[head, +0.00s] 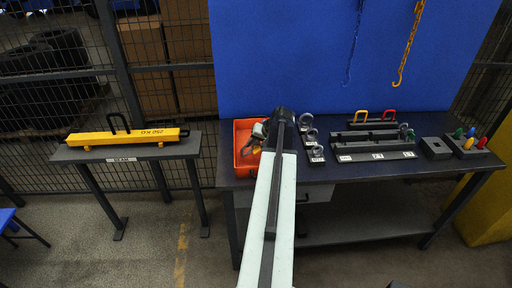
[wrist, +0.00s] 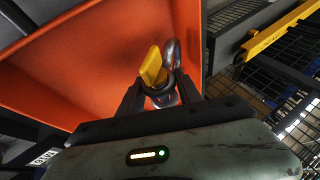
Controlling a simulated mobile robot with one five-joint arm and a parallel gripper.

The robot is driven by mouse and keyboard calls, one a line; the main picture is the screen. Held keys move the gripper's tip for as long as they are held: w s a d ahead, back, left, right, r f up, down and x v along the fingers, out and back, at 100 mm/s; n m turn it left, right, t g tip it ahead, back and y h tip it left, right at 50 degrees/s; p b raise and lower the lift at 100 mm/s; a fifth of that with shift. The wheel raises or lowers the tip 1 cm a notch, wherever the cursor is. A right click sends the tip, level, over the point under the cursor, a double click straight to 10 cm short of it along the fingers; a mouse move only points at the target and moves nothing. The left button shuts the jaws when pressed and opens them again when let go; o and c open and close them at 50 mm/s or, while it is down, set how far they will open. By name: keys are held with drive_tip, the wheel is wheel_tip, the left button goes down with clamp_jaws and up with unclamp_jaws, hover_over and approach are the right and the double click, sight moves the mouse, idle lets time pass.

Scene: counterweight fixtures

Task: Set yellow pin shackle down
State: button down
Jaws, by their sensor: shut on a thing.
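The yellow pin shackle (wrist: 153,66) is between the fingers of my gripper (wrist: 160,92) in the wrist view. Its yellow pin head points up and its grey metal body shows beside and below it. The gripper is shut on it. Behind it is the orange tray (wrist: 85,62); I cannot tell whether the shackle touches the tray floor. In the head view the orange tray (head: 242,129) is at the left end of the dark bench, with my gripper (head: 260,130) over it. My arm hides the tray's right part and much of the shackle.
Grey shackles (head: 308,135) stand on labelled plates right of the tray. Further right are dark bars (head: 375,145) with yellow and red handles and a block with coloured knobs (head: 470,142). A yellow beam (head: 122,138) lies on a stand at left. A yellow hook (head: 397,82) hangs above.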

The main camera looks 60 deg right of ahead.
drive_tip(key=shift+f+b, duration=0.45)
drive_tip(key=shift+f, duration=0.15)
drive_tip(key=c, duration=0.8)
unclamp_jaws()
drive_tip(key=shift+r, duration=0.1)
drive_tip(key=shift+r+p, duration=0.5)
drive_tip(key=shift+p, duration=0.1)
drive_tip(key=p+v, duration=1)
drive_tip(key=v, duration=0.2)
